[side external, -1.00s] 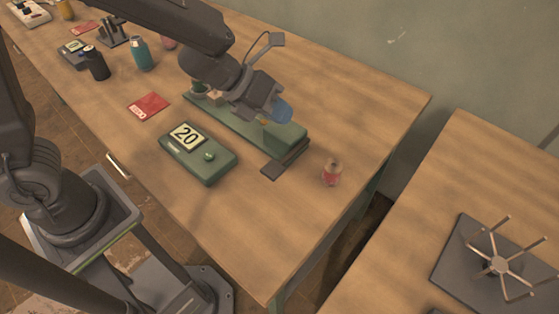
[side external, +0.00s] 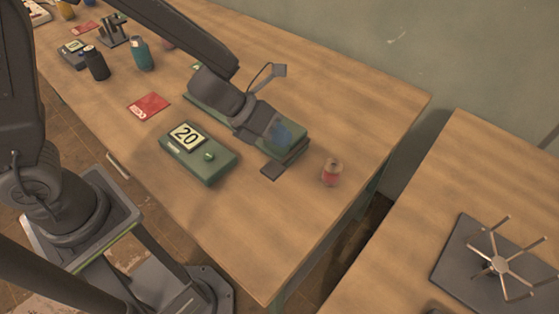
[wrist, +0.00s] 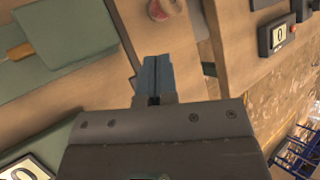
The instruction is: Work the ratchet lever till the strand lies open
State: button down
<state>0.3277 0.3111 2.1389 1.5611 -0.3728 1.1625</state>
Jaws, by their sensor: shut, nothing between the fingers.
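The long green fixture (side external: 200,102) lies on the bench, partly hidden by my arm. I cannot clearly make out a lever or a strand in either view. My gripper (side external: 282,137) has blue fingers that are shut and empty, over or beside the fixture's near end. The wrist view shows the closed fingers (wrist: 156,78) in the middle, with a green block (wrist: 65,30) and an orange-brown strip (wrist: 20,51) to their left. I cannot tell whether the fingers touch the fixture.
A green box reading 20 (side external: 210,172) sits left of the fixture. A red spool (side external: 332,173) stands to the right. A red card (side external: 148,106) and bottles (side external: 142,54) lie farther left. The near bench top is clear.

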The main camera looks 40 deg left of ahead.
aim_at(278, 163)
jog(key=shift+f, duration=1.75)
jog(key=shift+f, duration=0.1)
dwell(0.6)
jog(key=shift+f, duration=0.3)
jog(key=shift+s+f, duration=0.2)
jog(key=shift+f, duration=1.2)
dwell(1.2)
jog(key=shift+r, duration=0.1)
jog(key=shift+w+r, duration=0.1)
jog(key=shift+r, duration=1.6)
jog(key=shift+w+r, duration=0.1)
jog(key=shift+r, duration=2.45)
